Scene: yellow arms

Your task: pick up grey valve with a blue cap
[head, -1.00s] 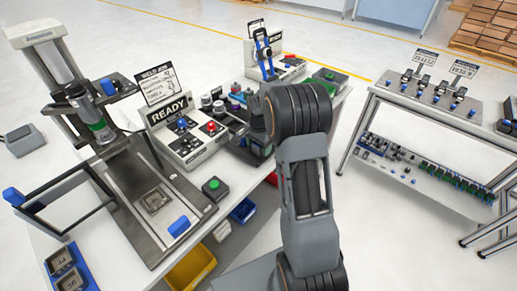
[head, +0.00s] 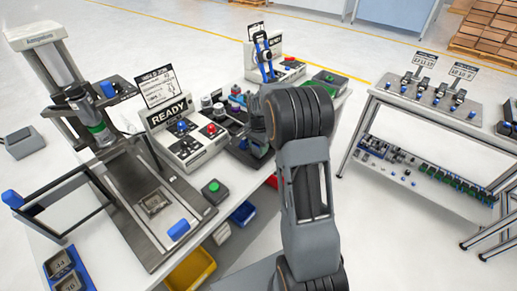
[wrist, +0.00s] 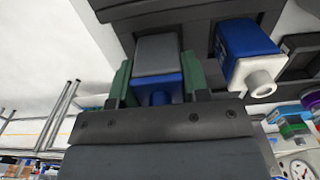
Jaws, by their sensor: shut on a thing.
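The grey valve with a blue cap (wrist: 156,54) is in the wrist view, a grey block with a blue part at its near end. My gripper (wrist: 157,80) has its green fingers on either side of this piece and is shut on it. Its far end meets a dark grey fixture, and I cannot tell whether it touches it. In the head view my arm hides the valve and most of my gripper.
A blue piece with a white spout (wrist: 247,60) sits close to the right of the held valve. In the head view, the READY control box (head: 190,145) and a green-button box (head: 214,191) stand on the bench left of my arm. A shelf rack (head: 430,110) stands at right.

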